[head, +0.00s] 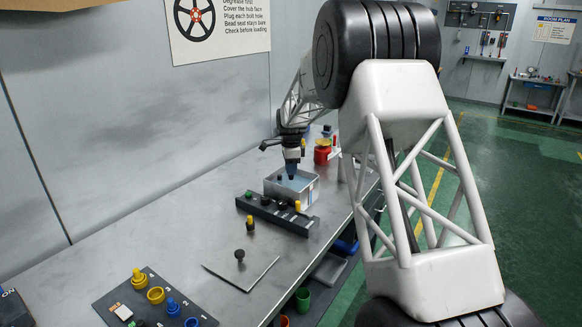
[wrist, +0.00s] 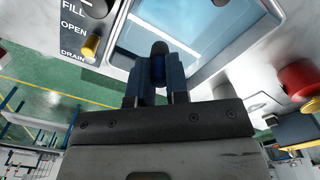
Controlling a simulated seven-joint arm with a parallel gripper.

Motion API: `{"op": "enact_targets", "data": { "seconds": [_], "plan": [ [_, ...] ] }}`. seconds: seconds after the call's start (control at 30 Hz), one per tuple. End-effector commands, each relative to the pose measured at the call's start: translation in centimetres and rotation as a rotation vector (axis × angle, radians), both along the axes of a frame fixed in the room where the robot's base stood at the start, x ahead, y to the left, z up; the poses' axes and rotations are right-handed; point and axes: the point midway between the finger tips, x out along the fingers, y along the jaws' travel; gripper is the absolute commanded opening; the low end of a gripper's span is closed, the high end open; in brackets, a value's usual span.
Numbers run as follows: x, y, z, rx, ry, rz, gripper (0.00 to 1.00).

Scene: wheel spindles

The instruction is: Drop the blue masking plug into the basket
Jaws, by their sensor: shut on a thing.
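My gripper (head: 291,168) points down over a grey open-topped box (head: 312,190) with light blue inside. In the wrist view, my gripper (wrist: 158,82) is shut on the dark blue plug (wrist: 158,68), which has a dark rounded end. The fingers hide the plug's sides. The plug appears to be above the box's opening, but how far above is unclear.
A black valve strip (head: 262,212) with knobs stands along the box's near side. A yellow-topped peg (head: 250,224) and a metal plate (head: 262,274) with a black knob are nearer. A red container (head: 322,154) stands behind. Bins, one green (head: 303,299), sit below the bench edge.

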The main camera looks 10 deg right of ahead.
Motion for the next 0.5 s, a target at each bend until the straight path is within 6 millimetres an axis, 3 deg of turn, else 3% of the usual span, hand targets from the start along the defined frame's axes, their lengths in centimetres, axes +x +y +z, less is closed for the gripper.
{"op": "enact_targets", "data": {
  "seconds": [0.5],
  "plan": [
    [0.00,0.00,-0.49,0.000,0.000,0.000,0.00]
  ]
}}
